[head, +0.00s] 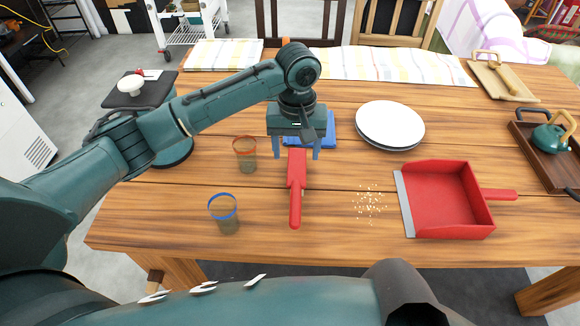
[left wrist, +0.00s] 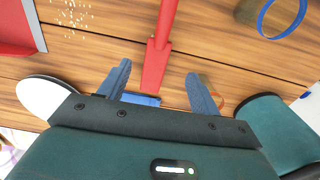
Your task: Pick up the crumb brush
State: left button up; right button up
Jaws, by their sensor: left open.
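The red crumb brush (head: 295,192) lies on the wooden table with its narrow handle toward me; it also shows in the left wrist view (left wrist: 157,62). My left gripper (head: 297,156) is open above the brush's far, wider part. Its two blue fingers stand on either side of the brush, with gaps showing in the left wrist view (left wrist: 158,72). The far end of the brush is partly hidden by the gripper. Pale crumbs (head: 369,204) lie to the right of the brush, with a red dustpan (head: 445,195) beyond them. My right gripper is not in view.
An orange-rimmed glass (head: 245,154) and a blue-rimmed glass (head: 224,214) stand left of the brush. A blue flat item (head: 328,128) lies behind the gripper. White plates (head: 390,124) are at back right, and a tray with a teapot (head: 550,138) at far right.

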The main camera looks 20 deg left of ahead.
aim_at(296, 187)
pick_arm(q)
notch_tip(296, 187, down, 8)
jog(key=shift+r, duration=0.15)
jog(key=shift+s+d+f+b, duration=0.1)
jog(key=shift+s+f+b, duration=0.1)
jog(key=shift+f, duration=1.15)
jog(key=shift+s+d+f+b, duration=0.1)
jog(key=shift+f+b, duration=0.05)
jog(key=shift+f, duration=1.15)
jog(key=shift+c, duration=0.4)
jog(key=c, duration=1.1)
